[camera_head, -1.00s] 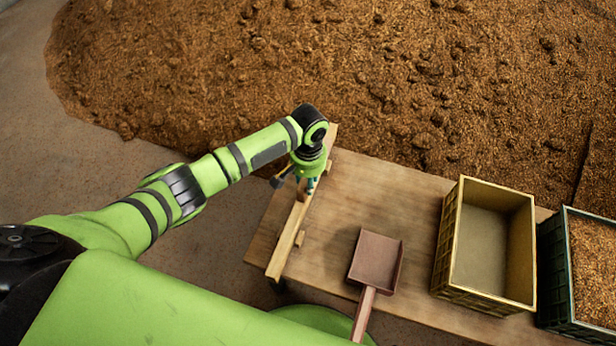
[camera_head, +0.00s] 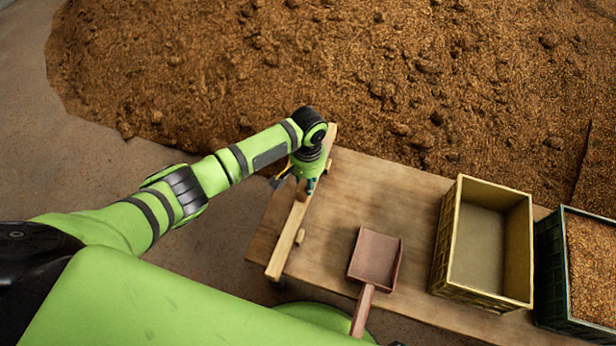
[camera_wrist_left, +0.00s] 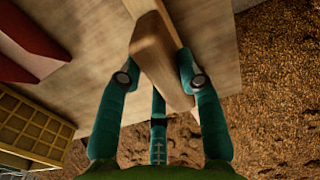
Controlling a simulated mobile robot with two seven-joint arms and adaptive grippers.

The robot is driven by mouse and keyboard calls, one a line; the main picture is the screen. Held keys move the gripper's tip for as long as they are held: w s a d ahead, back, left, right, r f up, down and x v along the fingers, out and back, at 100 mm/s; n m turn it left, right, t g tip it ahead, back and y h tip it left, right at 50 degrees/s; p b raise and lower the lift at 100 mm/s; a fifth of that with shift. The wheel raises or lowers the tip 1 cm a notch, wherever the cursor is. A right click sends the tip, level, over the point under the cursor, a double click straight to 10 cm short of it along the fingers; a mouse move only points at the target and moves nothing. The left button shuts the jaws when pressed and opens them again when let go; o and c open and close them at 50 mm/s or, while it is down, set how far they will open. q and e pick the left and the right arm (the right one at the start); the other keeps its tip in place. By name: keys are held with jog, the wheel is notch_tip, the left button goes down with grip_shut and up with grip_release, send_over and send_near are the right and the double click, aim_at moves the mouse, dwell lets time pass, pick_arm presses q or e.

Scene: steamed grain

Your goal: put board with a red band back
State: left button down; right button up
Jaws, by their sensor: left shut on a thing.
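My left gripper (camera_head: 300,181) is over the long wooden rail (camera_head: 285,240) at the left end of the table. In the left wrist view the left gripper (camera_wrist_left: 158,76) is shut on a brown wooden piece (camera_wrist_left: 153,50), its fingers on both sides of it. This is likely the board; no red band shows on it. A paler wooden strip, probably the rail, runs close by it. I cannot tell whether the piece rests on the rail or is held just above it. My right gripper is not in view.
A reddish shovel (camera_head: 376,260) lies on the wooden table (camera_head: 350,200). An empty yellow crate (camera_head: 441,245) and a dark crate (camera_head: 549,270) full of grain stand at the right. A large grain heap (camera_head: 300,70) lies behind. The table between rail and shovel is clear.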

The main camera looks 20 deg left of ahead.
pick_arm(q)
jog(key=shift+f, duration=0.15)
dwell(0.4)
jog(key=shift+f, duration=0.25)
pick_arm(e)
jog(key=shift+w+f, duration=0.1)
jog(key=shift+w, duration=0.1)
pick_arm(q)
jog(key=c, duration=0.8)
grip_release()
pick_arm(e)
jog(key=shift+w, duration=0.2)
pick_arm(q)
jog(key=shift+o, duration=0.2)
jog(key=shift+r, duration=0.25)
notch_tip(320, 180, up, 12)
jog(key=shift+f, duration=0.2)
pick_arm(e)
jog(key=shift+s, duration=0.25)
